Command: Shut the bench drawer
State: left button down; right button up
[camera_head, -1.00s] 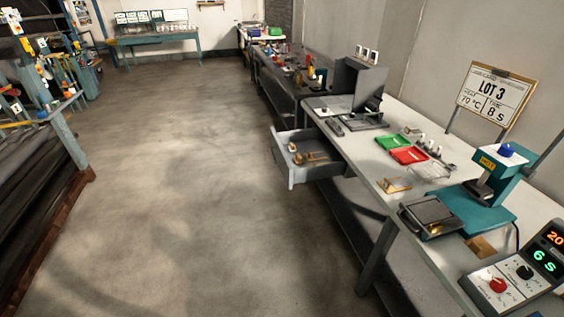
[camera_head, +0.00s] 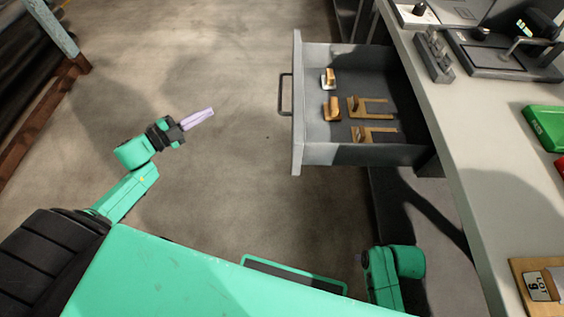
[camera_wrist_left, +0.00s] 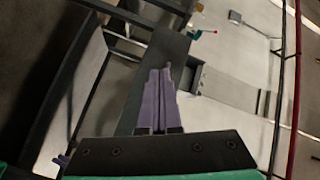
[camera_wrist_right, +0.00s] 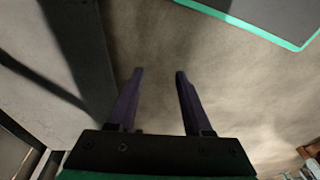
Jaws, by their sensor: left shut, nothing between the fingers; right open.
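The bench drawer (camera_head: 297,150) stands pulled out from the bench in the head view, its grey front and dark bar handle (camera_head: 285,94) facing left. Several small brass and wooden pieces (camera_head: 370,106) lie inside it. My left gripper (camera_head: 210,113) is left of the handle, apart from it across open floor. Its lilac fingers are shut with nothing between them, as the left wrist view also shows (camera_wrist_left: 160,72). My right gripper (camera_wrist_right: 160,74) is open and empty in the right wrist view, above floor. In the head view only part of my right arm shows, low beside the bench.
The bench top (camera_head: 460,130) runs down the right side, with a dark device (camera_head: 505,55), a green tray (camera_head: 546,126) and a wooden block with a tag (camera_head: 540,285). A rack with a wooden base (camera_head: 40,125) stands at far left.

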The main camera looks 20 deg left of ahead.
pick_arm(q)
jog(key=s+d+r+m+g+h+b, duration=0.3)
jog(key=s+d+m+g+h+b, duration=0.65)
jog(key=m, duration=0.45)
jog(key=w+d, duration=0.2)
jog(key=d, duration=0.5)
jog(key=w+d+y, duration=0.1)
jog(key=w+d, duration=0.2)
jog(key=d, duration=0.4)
jog(key=shift+d+r+g, duration=0.3)
jog(key=shift+g, duration=0.05)
pick_arm(e)
jog(key=a, duration=0.1)
jog(key=w+a+t+y, duration=0.1)
jog(key=w+a+f+t, duration=0.1)
jog(key=a, duration=0.1)
jog(key=shift+n+y, duration=0.3)
pick_arm(q)
jog(key=shift+y, duration=0.25)
